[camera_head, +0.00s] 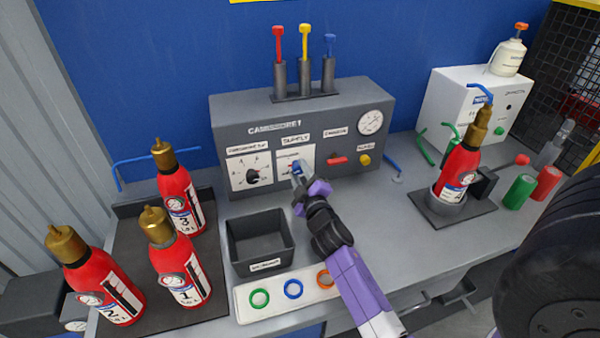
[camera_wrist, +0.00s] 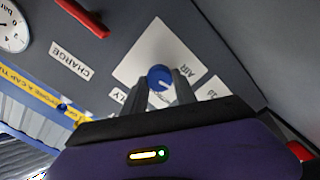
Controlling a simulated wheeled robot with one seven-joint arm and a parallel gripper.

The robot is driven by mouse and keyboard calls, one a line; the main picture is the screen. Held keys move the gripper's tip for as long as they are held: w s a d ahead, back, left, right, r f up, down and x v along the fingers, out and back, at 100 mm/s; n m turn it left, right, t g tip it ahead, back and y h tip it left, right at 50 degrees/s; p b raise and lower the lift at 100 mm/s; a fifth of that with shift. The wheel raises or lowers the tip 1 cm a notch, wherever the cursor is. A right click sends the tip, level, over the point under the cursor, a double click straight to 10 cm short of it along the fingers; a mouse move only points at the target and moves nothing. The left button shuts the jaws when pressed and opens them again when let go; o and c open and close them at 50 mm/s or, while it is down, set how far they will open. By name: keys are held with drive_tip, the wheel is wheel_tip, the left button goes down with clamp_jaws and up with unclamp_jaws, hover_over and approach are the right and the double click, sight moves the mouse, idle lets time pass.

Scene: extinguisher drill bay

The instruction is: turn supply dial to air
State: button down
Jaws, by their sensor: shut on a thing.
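The supply dial is a blue knob (camera_wrist: 160,78) on a white plate (camera_wrist: 150,52), and the word AIR shows on the plate in the wrist view. The plate is on the front of the grey control box (camera_head: 360,92), under a label reading SUPPLY. My gripper (camera_head: 298,172) is at this plate, and in the wrist view its two fingers (camera_wrist: 172,88) are on either side of the blue knob. It is shut on the knob. In the head view my gripper hides part of the dial, and I cannot tell the knob's exact setting.
Left of the supply plate is a black dial (camera_head: 252,176); right are a red lever (camera_head: 338,160) and yellow button (camera_head: 365,159). A dark bin (camera_head: 237,258) and a white tray with coloured rings (camera_head: 247,311) lie below. Red extinguishers (camera_head: 180,265) stand left; another (camera_head: 462,165) stands right.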

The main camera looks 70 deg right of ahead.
drive_tip(key=n, duration=0.3)
drive_tip(key=shift+a+n, duration=0.1)
drive_tip(key=shift+n, duration=0.2)
drive_tip(key=shift+f+n, duration=0.15)
drive_tip(key=shift+n, duration=1.45)
drive_tip(key=c, duration=1)
unclamp_jaws()
drive_tip(key=b+v, duration=0.2)
drive_tip(key=v, duration=0.5)
drive_tip(key=shift+s+a, duration=0.25)
drive_tip(key=shift+s, duration=0.05)
